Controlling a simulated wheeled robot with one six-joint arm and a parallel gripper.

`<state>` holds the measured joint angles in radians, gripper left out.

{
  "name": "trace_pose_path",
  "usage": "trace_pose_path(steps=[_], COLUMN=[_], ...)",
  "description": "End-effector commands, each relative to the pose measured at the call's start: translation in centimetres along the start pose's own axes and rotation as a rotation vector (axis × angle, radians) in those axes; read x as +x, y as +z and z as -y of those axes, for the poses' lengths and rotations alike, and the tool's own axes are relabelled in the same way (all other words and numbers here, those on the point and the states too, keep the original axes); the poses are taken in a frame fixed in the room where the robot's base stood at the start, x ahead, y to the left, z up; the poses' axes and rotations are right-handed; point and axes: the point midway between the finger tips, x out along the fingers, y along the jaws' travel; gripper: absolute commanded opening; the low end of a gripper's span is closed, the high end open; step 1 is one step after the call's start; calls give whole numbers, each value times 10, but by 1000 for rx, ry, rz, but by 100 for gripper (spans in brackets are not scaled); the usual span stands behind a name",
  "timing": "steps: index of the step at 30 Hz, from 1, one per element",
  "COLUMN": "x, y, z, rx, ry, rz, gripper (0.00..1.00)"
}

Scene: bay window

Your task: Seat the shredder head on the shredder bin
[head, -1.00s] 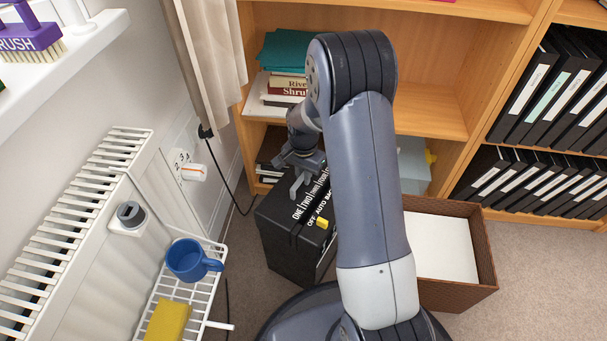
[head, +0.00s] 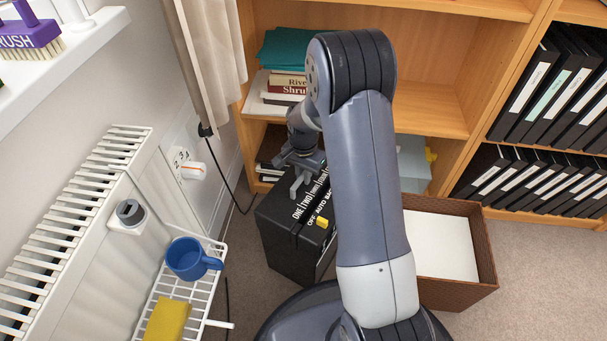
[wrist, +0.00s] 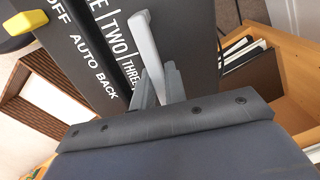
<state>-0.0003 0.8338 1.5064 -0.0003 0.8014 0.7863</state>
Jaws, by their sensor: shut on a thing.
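The shredder head (head: 311,199) is black, with white lettering, a yellow switch (head: 322,221) and a pale grey handle. It also shows in the wrist view (wrist: 92,58). My gripper (wrist: 160,88) is shut on the handle (wrist: 146,42); in the head view my gripper (head: 301,166) is at the head's far left part. The black shredder bin (head: 285,249) stands on the floor directly below the head. The head lies over the bin's top; I cannot tell whether it is fully down. My arm hides the right side of both.
A brown box (head: 485,262) stands right of the bin. A wooden bookshelf (head: 432,108) is behind. At left are a radiator (head: 70,215) and a white wire rack (head: 205,300) with a blue mug (head: 188,260) and a yellow sponge (head: 167,320). A black cable hangs behind the bin.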

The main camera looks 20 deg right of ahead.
Motion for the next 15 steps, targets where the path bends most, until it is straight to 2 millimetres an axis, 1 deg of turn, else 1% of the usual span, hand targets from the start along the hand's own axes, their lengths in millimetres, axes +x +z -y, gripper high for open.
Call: trace_pose_path(steps=[4, 5, 13, 15], x=[-2, -2, -1, 0], y=[-1, -1, -1, 0], z=[1, 1, 0, 0], rx=[0, 0, 0, 0], ry=[-4, -4, -2, -1], rz=[-4, -4, -2, -1], gripper=[0, 15, 37, 38])
